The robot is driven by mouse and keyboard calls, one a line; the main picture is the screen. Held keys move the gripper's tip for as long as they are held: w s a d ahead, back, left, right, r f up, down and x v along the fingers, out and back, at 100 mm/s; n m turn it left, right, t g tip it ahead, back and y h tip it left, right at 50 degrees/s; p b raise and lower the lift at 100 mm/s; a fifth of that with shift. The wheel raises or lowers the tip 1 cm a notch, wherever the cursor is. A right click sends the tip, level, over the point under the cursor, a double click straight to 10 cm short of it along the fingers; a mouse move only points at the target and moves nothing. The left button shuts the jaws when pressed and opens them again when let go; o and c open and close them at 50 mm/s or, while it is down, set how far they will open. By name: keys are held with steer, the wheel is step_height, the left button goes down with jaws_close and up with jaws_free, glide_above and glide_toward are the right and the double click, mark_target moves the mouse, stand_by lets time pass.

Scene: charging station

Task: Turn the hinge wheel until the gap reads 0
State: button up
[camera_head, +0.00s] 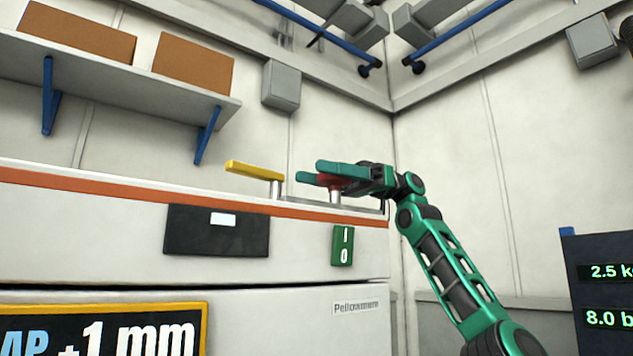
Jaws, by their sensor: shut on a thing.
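My gripper (310,172), at the end of my green arm, is at the top right of the white machine. Its two green fingers are shut on a red part (329,184) on a short metal post, which looks like the hinge wheel. The fingers hide much of this part, so its full shape cannot be told. The gap sign (120,334) at the lower left has a yellow frame and reads "+1 mm"; its left end is cut off.
A yellow lever (253,171) on its own post stands just left of my gripper. A green I/O switch (342,246) and a dark panel (187,230) are on the machine front. A shelf (110,80) with brown boxes hangs above. A dark readout board (590,265) stands at right.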

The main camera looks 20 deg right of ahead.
steer(key=shift+w+d, duration=0.2)
steer(key=shift+w, duration=0.05)
steer(key=o, duration=1.1)
steer(key=shift+w, duration=0.15)
steer(key=shift+c, duration=0.2)
steer(key=shift+s+a, duration=0.1)
steer(key=shift+s, duration=0.1)
steer(key=shift+m+t, duration=0.4)
steer(key=shift+t, duration=0.2)
steer(key=shift+w+a+f+m+t, duration=0.1)
steer(key=shift+w+m+t, duration=0.15)
steer(key=shift+m+t, duration=0.85)
steer(key=shift+w+m+t, duration=0.25)
steer(key=shift+m+t, duration=0.35)
steer(key=shift+t, duration=1)
steer(key=shift+w+m+t+h, duration=0.25)
steer(key=shift+m+t, duration=0.5)
steer(key=shift+t, duration=0.35)
steer(key=shift+w+m+t+h, duration=0.25)
steer(key=shift+m+t, duration=0.5)
steer(key=shift+t, duration=0.35)
steer(key=shift+w+d+m+t+h, duration=0.1)
steer(key=shift+d+m+t+h, duration=0.1)
steer(key=shift+m+t+h, duration=0.4)
steer(key=shift+w+d+m+t+h, duration=0.15)
steer(key=shift+m+t+h, duration=0.15)
steer(key=shift+m+t, duration=0.55)
